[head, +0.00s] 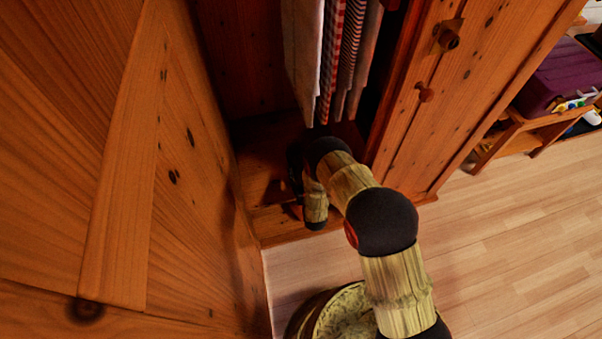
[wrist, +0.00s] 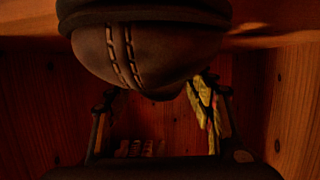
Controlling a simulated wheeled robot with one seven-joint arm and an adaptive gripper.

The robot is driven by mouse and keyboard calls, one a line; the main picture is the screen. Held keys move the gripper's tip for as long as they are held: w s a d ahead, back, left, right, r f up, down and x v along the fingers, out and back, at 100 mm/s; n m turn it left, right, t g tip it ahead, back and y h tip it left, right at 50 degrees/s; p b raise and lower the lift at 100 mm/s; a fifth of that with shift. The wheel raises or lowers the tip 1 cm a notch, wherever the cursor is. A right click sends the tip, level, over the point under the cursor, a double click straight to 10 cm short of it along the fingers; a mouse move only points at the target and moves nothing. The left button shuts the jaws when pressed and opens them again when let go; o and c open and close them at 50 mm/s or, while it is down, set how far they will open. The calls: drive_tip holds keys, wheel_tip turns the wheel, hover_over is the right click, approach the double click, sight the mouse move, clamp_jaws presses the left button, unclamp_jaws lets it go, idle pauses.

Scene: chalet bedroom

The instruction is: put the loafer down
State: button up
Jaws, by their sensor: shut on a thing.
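The loafer (wrist: 150,55) is dark brown leather with two lines of pale stitching. It fills the top middle of the wrist view, and only part of it shows. My gripper (wrist: 165,108) is shut on it, with a finger on either side. In the head view my arm reaches into the open wooden wardrobe, low under the hanging clothes. There the gripper is a dark shape by the arm's end, and I cannot make out the loafer. Whether the loafer touches the wardrobe's floor (head: 262,190) cannot be told.
Several cloths (head: 335,55) hang above my arm. A wooden door (head: 180,190) stands close on the left, and another wooden panel with knobs (head: 425,110) is on the right. A shelf with a purple box (head: 560,75) stands far right. The plank floor (head: 510,230) is clear.

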idle(0.3)
drive_tip(key=o, duration=1.4)
drive_tip(key=shift+f, duration=0.1)
drive_tip(key=shift+o, duration=0.5)
drive_tip(key=p+v, duration=0.4)
drive_tip(key=v, duration=0.7)
drive_tip(key=shift+s, duration=0.15)
drive_tip(key=shift+s+r, duration=0.25)
drive_tip(key=shift+s, duration=0.05)
drive_tip(key=shift+f, duration=0.15)
